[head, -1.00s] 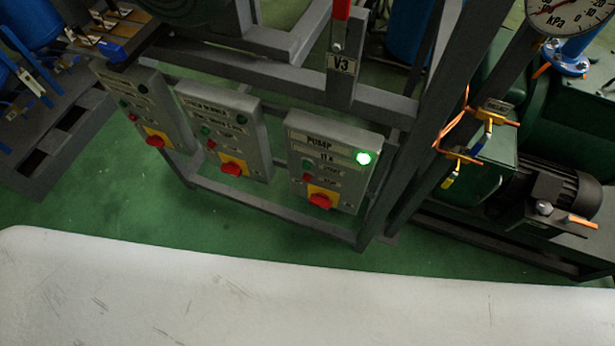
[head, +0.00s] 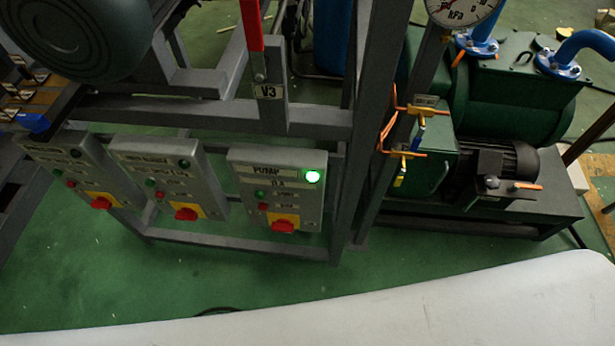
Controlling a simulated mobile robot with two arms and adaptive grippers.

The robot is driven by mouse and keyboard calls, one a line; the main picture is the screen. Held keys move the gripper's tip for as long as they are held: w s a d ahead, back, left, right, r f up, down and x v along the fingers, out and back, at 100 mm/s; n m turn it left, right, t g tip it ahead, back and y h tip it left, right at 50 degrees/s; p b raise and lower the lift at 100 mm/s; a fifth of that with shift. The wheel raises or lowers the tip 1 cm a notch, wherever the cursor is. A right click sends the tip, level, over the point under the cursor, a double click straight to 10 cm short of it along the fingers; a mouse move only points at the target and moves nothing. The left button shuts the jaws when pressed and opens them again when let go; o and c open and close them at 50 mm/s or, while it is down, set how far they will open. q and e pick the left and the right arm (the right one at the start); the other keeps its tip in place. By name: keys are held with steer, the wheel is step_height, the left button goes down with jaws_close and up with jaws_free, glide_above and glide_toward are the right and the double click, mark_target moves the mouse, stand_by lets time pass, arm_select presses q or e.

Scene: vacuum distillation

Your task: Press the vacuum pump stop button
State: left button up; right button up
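The grey control box labelled PUMP (head: 278,195) is on the lower part of the grey frame, the rightmost of three boxes. A large red rotary switch (head: 283,226) on a yellow plate is at the bottom of the box. Neither of my grippers shows in the head view.
Two similar boxes, the middle one (head: 170,180) and the left one (head: 80,172), have unlit lamps. A red lever (head: 252,28) stands above the V3 plate. The green pump (head: 495,110) with its dark motor (head: 503,160) is at right. Green floor (head: 400,268) is clear before the frame.

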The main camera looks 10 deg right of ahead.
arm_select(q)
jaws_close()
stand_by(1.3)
